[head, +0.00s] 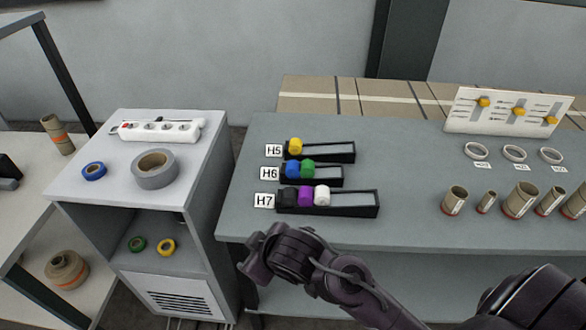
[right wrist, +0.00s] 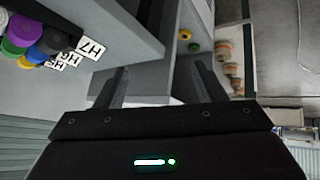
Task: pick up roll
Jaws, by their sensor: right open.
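Several rolls are in view; which one is meant I cannot tell. In the head view a wide brown roll with an orange band (head: 67,269) lies at the lower left. A grey tape roll (head: 155,169) and a blue tape roll (head: 94,171) lie on the white cabinet. A green roll (head: 137,244) and a yellow roll (head: 167,247) lie on its open shelf. My right gripper (right wrist: 162,73) is open and empty, in front of the gap between cabinet and table, touching no roll. My left gripper is out of view.
The white cabinet (head: 188,229) carries a power strip (head: 160,130). The grey table (head: 420,225) holds black trays labelled H5, H6 and H7 with coloured caps, white rings and several cardboard tubes (head: 455,200). A brown tube (head: 56,134) stands at the far left.

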